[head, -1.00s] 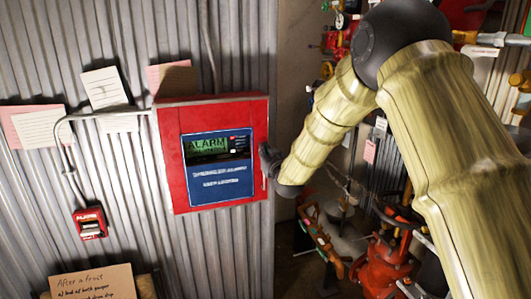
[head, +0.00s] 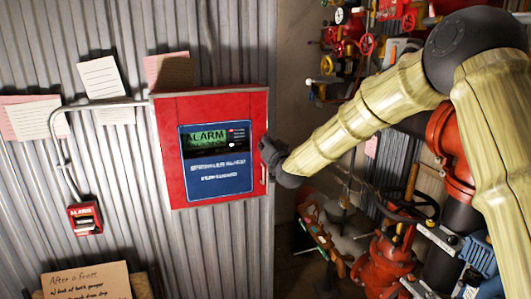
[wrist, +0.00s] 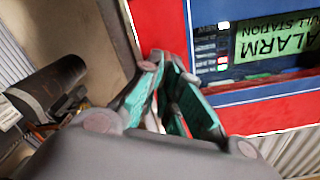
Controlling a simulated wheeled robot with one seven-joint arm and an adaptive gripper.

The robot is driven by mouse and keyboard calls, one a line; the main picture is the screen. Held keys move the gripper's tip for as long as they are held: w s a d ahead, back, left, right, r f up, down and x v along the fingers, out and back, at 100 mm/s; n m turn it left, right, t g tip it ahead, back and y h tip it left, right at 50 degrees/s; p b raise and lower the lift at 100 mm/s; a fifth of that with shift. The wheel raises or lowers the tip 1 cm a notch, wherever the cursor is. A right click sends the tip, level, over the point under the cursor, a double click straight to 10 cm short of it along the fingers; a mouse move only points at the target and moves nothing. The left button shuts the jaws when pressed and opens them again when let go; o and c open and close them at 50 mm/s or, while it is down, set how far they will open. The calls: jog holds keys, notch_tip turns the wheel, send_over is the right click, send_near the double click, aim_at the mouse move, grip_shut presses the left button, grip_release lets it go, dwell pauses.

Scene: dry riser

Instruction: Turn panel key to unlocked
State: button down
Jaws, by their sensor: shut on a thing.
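The red alarm panel (head: 218,107) hangs on the corrugated wall, with a blue face and a green ALARM label (head: 206,140). It also shows at the upper right in the wrist view (wrist: 160,22). My gripper (head: 265,148) is at the panel's right edge, partly hidden by my wrist. In the wrist view its green-padded fingers (wrist: 168,68) come together in front of the panel's red edge. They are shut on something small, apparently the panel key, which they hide. I cannot make out which way the key points.
A small red alarm pull box (head: 85,217) is on the wall at lower left, joined by a conduit. Paper notes (head: 100,82) hang around the panel. Red valves and pipes (head: 385,262) crowd the area right of the panel, below my arm.

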jog(key=shift+w+d+f+m+b, duration=0.1)
jog(key=shift+f+m+b, duration=0.1)
jog(key=shift+m+b, duration=1.7)
jog(key=shift+s+d+f+m+b, duration=0.1)
jog(key=shift+d+f+m+b, duration=0.1)
jog(key=shift+m+b, duration=1.65)
jog(key=shift+w+d+f+m+b, duration=0.1)
jog(key=shift+f+m+b, duration=0.1)
jog(key=shift+m+b, duration=1.7)
jog(key=shift+m+p, duration=0.3)
jog(key=shift+m, duration=0.25)
jog(key=c, duration=1.6)
grip_release()
jog(key=shift+c, duration=0.2)
jog(key=shift+a+r, duration=0.1)
jog(key=v, duration=1.2)
